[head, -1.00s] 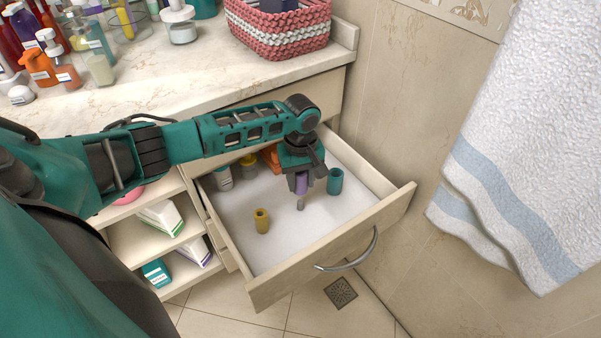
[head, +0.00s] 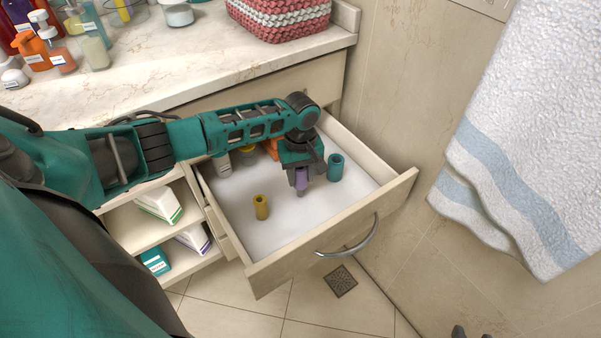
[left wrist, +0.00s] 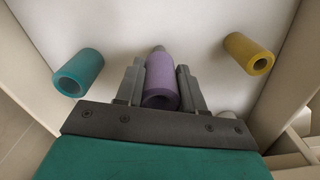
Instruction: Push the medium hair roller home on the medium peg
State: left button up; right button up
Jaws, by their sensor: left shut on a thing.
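The purple hair roller (head: 302,178), the middle-sized one, is between the fingers of my left gripper (head: 301,182), which is shut on it inside the open drawer. The left wrist view shows the purple roller (left wrist: 161,82) between both fingers. A short grey piece of the peg (left wrist: 159,49) shows at its far end, in line with it; how far the roller sits over the peg is hidden. Dark tips at the bottom right edge seem to be my right gripper (head: 470,332).
The drawer's front panel (head: 335,235) and side walls enclose the white floor. Bottles (head: 222,165) and an orange item stand at the drawer's back. The counter (head: 190,70) overhangs behind, with a pink basket (head: 280,18). A towel (head: 530,130) hangs at right.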

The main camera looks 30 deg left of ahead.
pick_arm(q)
jog(key=shift+r+p, duration=0.1)
jog(key=shift+p, duration=0.3)
dwell(0.8)
jog(key=shift+p, duration=0.45)
dwell(0.3)
jog(key=shift+p, duration=0.3)
jog(key=shift+f, duration=0.4)
dwell(0.4)
jog(key=shift+f+b, duration=0.55)
jog(key=shift+f, duration=0.6)
